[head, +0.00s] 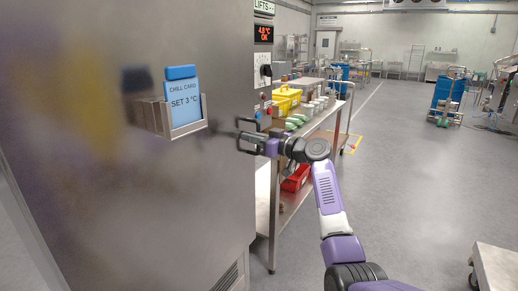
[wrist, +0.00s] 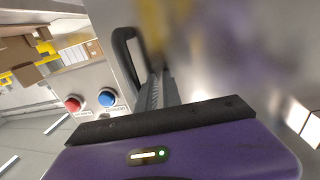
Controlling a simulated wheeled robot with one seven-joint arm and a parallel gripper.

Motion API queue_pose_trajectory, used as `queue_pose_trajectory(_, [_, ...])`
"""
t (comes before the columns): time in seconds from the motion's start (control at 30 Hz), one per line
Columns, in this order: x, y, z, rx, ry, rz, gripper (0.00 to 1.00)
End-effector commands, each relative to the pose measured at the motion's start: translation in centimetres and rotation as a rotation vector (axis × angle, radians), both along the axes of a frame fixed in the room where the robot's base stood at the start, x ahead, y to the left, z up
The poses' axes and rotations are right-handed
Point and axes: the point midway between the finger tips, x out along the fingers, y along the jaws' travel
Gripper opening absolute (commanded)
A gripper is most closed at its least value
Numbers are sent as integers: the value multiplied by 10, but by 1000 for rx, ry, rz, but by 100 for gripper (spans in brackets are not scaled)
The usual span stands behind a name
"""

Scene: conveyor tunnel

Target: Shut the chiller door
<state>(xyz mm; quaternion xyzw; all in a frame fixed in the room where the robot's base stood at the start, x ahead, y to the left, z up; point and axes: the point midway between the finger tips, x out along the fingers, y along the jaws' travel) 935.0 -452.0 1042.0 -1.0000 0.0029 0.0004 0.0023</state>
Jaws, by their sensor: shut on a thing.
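The chiller door (head: 110,210) is the large brushed-steel panel filling the left of the head view. It also shows, blurred, in the wrist view (wrist: 235,50). Its dark upright handle (head: 240,138) is near its right edge. In the wrist view the handle (wrist: 122,50) is a black loop beside the finger ends. My gripper (head: 250,137) reaches it from the right and is shut on it. In the wrist view my gripper (wrist: 160,85) partly hides the grip point. I cannot tell whether the door sits flush in its frame.
A chill card (head: 183,100) sits in a holder on the door. Right of the door is a control strip with a red display (head: 263,34) and a dial. A steel bench (head: 318,128) with a yellow box stands close behind my arm. Open floor (head: 400,190) lies to the right.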

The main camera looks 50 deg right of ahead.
Motion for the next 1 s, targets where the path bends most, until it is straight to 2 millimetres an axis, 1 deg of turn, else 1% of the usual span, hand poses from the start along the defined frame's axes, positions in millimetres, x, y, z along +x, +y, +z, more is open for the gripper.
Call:
queue_pose_trajectory(0.03, [13, 7, 3, -7, -4, 4, 0])
queue_pose_trajectory(0.1, [16, 9, 5, -7, -4, 5, 0])
queue_pose_trajectory(0.4, [17, 9, 5, -10, -1, 5, 0])
queue_pose_trajectory(0.5, [14, 8, 5, -10, -1, 4, 0])
queue_pose_trajectory(0.57, [9, 8, 5, -9, -1, 4, 0])
queue_pose_trajectory(0.67, [-6, 7, 5, -9, -2, 3, 0])
queue_pose_trajectory(0.8, [-34, 4, 4, -5, -2, 0, 0])
queue_pose_trajectory(0.9, [-52, 3, 4, -2, -2, -1, 0])
queue_pose_trajectory(1.0, [-66, 2, 3, 1, 0, -1, 0])
